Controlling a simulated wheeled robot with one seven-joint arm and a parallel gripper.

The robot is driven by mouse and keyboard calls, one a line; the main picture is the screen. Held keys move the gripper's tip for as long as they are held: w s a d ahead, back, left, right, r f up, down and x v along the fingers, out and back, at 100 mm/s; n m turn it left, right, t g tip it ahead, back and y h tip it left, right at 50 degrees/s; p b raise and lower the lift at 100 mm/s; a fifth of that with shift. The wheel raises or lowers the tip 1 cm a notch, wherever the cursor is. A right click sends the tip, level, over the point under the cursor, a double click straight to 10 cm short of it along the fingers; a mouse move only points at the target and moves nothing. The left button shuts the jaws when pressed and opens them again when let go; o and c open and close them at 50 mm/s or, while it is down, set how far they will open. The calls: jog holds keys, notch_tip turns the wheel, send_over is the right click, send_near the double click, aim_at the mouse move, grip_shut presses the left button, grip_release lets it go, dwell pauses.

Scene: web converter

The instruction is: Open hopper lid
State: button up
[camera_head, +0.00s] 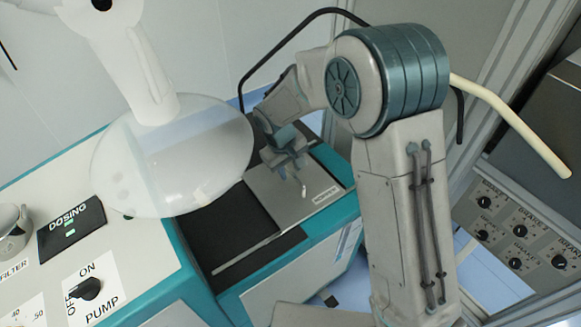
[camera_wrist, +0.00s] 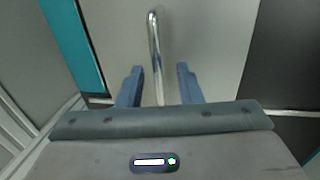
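My gripper (camera_head: 292,168) is over the lid. In the wrist view, my gripper's two blue fingers (camera_wrist: 159,72) are apart, with the handle between them and a gap on each side. The handle's lower end is hidden behind my gripper body.
A dark surface (camera_head: 230,232) lies left of the lid; I cannot tell its depth. A large translucent round cover (camera_head: 175,160) hangs over the left machine. A panel with a pump knob (camera_head: 88,288) is at lower left. Several brake knobs (camera_head: 518,232) are at right.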

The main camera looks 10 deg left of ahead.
jog(key=r, duration=0.4)
jog(key=shift+d+r, duration=0.2)
jog(key=shift+r, duration=0.1)
jog(key=s+d+r+b, duration=0.1)
jog(key=d+r, duration=0.5)
jog(key=d, duration=0.5)
jog(key=shift+r, duration=0.2)
jog(key=shift+r, duration=0.1)
notch_tip(320, 180, up, 2)
jog(key=g+y+p, duration=0.3)
jog(key=p, duration=0.1)
send_over(291, 174)
jog(key=w+d, duration=0.2)
jog(key=d, duration=0.1)
jog(key=f, duration=0.4)
jog(key=s+a+f, duration=0.1)
jog(key=f, duration=0.3)
jog(key=f+p, duration=0.1)
jog(key=f, duration=0.4)
jog(key=shift+s+a+f, duration=0.1)
jog(key=shift+s+a, duration=0.25)
jog(key=shift+s, duration=0.05)
